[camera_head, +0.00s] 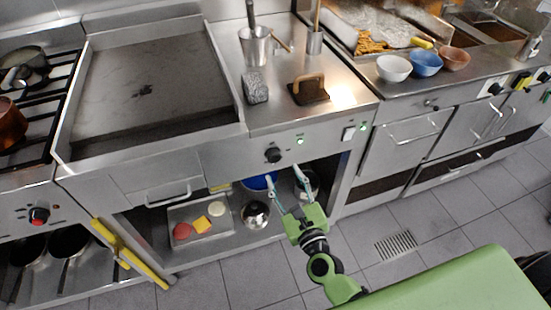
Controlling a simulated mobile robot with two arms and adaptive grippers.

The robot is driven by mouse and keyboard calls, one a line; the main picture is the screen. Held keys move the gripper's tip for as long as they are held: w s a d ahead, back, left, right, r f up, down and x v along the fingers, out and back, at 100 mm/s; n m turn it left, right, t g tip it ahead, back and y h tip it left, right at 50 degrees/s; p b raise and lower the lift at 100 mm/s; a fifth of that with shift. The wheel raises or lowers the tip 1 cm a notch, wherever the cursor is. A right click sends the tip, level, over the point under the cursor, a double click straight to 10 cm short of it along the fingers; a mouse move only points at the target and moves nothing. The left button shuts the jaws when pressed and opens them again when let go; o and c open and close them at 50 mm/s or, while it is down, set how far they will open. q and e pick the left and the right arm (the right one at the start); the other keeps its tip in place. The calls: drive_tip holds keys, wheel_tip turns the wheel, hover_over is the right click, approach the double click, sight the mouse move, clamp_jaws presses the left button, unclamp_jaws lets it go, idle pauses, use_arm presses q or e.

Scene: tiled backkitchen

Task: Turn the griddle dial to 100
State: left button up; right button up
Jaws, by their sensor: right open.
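The griddle (150,90) is a large flat steel plate with raised walls, set in the counter at the left. Its dial (273,155) is a black knob on the front panel, right of the drawer handle. A small green light (300,141) glows to the right of the dial. The dial's marks are too small to read. My right gripper (284,176) is open and empty, its two fingertips pointing up just below the dial, apparently not around it. My left gripper does not show.
A lower shelf (240,230) under the griddle holds a tray (185,211), a metal pot (256,214) and a blue bowl (259,182). A yellow bar (131,252) lies at the left. A green surface (460,285) fills the lower right.

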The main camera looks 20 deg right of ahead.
sight(275, 159)
drive_tip(key=w, duration=0.7)
drive_tip(key=shift+a, duration=0.2)
drive_tip(key=c, duration=1.1)
